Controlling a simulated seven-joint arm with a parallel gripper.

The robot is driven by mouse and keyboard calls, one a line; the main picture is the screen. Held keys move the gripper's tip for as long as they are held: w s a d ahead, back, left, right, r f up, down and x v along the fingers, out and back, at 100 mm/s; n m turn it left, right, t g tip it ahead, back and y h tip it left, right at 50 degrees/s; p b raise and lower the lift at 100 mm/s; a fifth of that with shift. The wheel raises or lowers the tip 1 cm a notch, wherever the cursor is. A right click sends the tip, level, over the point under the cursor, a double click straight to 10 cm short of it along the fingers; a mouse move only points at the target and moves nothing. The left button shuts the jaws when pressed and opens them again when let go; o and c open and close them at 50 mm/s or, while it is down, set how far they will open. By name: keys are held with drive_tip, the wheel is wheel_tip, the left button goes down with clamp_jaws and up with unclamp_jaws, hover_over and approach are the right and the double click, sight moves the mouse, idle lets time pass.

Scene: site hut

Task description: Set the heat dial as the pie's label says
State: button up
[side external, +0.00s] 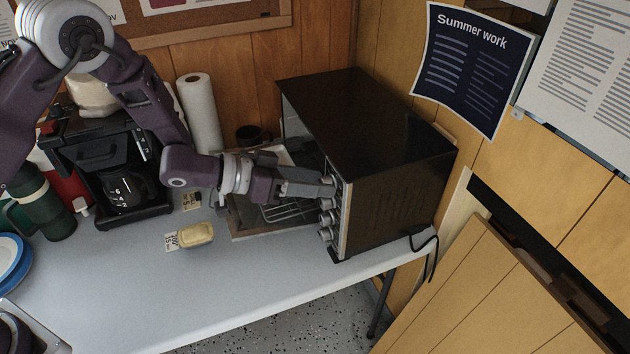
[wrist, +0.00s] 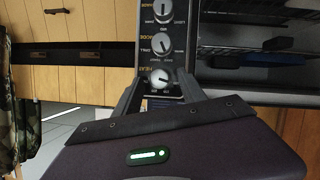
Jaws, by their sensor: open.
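The oven (side external: 370,130) stands at the right of the table with its door (side external: 238,222) folded down and a column of knobs on its front. My gripper (side external: 332,183) is at the top of this column. In the wrist view its open fingers (wrist: 160,88) stand either side of the heat dial (wrist: 160,78); whether they touch it I cannot tell. The dial's printed scale is too small to read. A pale yellow pie (side external: 196,234) lies on the table with a label (side external: 171,241) beside it; its small digits are not clearly legible.
Lower oven knobs (side external: 325,218) sit close under my gripper. A wire rack (side external: 285,212) is over the open door. A second small label (side external: 191,201) lies behind the pie. A coffee maker (side external: 105,160) and paper roll (side external: 199,113) stand behind. The table front (side external: 130,300) is clear.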

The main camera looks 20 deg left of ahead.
drive_tip(key=shift+w+d, duration=0.1)
drive_tip(key=shift+d, duration=0.05)
clamp_jaws()
idle(0.4)
drive_tip(key=m+t+y, duration=0.1)
drive_tip(key=m+t, duration=0.1)
drive_tip(key=m, duration=0.2)
drive_tip(key=m+t+y, duration=0.1)
drive_tip(key=m+t, duration=0.2)
drive_tip(key=m, duration=0.2)
drive_tip(key=m+t+y, duration=0.1)
drive_tip(key=m+t, duration=0.1)
drive_tip(key=m, duration=0.3)
drive_tip(key=shift+s+d+f+y, duration=0.4)
drive_tip(key=shift+m+t, duration=0.3)
